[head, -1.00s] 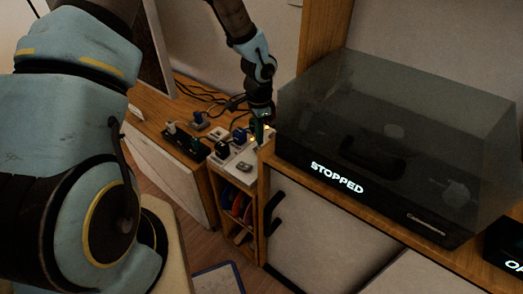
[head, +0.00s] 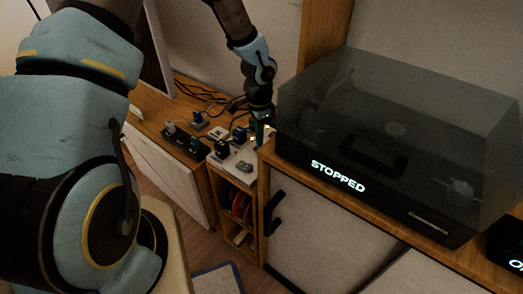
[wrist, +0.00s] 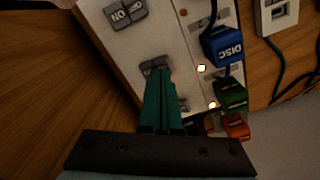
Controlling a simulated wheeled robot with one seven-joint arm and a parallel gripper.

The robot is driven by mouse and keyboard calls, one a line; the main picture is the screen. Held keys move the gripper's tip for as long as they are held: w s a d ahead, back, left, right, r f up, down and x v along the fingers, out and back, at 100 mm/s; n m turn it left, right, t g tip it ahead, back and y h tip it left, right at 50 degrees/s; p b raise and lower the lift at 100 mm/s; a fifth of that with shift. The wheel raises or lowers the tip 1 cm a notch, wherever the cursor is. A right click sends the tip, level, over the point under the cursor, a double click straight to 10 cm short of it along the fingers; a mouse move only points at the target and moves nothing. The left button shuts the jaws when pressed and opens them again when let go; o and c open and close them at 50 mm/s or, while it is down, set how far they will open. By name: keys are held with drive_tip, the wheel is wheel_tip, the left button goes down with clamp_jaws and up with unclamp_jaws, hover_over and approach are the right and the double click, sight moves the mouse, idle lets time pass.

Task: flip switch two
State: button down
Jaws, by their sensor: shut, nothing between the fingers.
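A white panel (wrist: 118,45) with grey rocker switches and plugs fills the middle of the wrist view; it also shows in the head view (head: 229,163). One rocker switch (wrist: 126,14), marked ON, is near the top. A second rocker switch (wrist: 153,64) lies at the tips of my gripper (wrist: 158,76), which partly hide it. The green fingers are shut together and empty; whether they touch the switch I cannot tell. Another grey switch (wrist: 182,104) is partly hidden beside the fingers. No switch numbers are readable. In the head view my gripper (head: 259,127) is over the panel's far end.
A blue plug marked DISC (wrist: 224,44), a green plug (wrist: 231,93) and an orange plug (wrist: 236,126) sit along the panel's right side. Two small lights glow beside them. A dark-lidded turntable (head: 400,150) reading STOPPED stands close right of my gripper. Cables lie behind.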

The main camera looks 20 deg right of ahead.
sight(257, 148)
drive_tip(key=shift+f+b, duration=0.7)
drive_tip(key=shift+f, duration=0.35)
idle(0.4)
drive_tip(key=shift+r, duration=0.15)
wheel_tip(257, 148, up, 7)
drive_tip(key=p, duration=0.6)
idle(0.5)
drive_tip(key=shift+w+a+r, duration=0.15)
drive_tip(key=shift+w+a, duration=0.05)
drive_tip(key=shift+a, duration=0.05)
drive_tip(key=w+a+r+n, duration=0.3)
drive_tip(key=a+r+n, duration=0.4)
drive_tip(key=a+r, duration=0.5)
drive_tip(key=s+a+r+n, duration=0.2)
drive_tip(key=a+n, duration=0.1)
drive_tip(key=a, duration=0.3)
drive_tip(key=s+a+r+n+t, duration=0.1)
drive_tip(key=s+a+r+n, duration=0.2)
drive_tip(key=a, duration=0.2)
drive_tip(key=s+a+r+n, duration=0.2)
drive_tip(key=a+n, duration=0.2)
drive_tip(key=a, duration=0.2)
drive_tip(key=shift+s+a+r+t+p, duration=0.2)
drive_tip(key=shift+a+r+t+p, duration=0.15)
drive_tip(key=shift+r+p, duration=0.1)
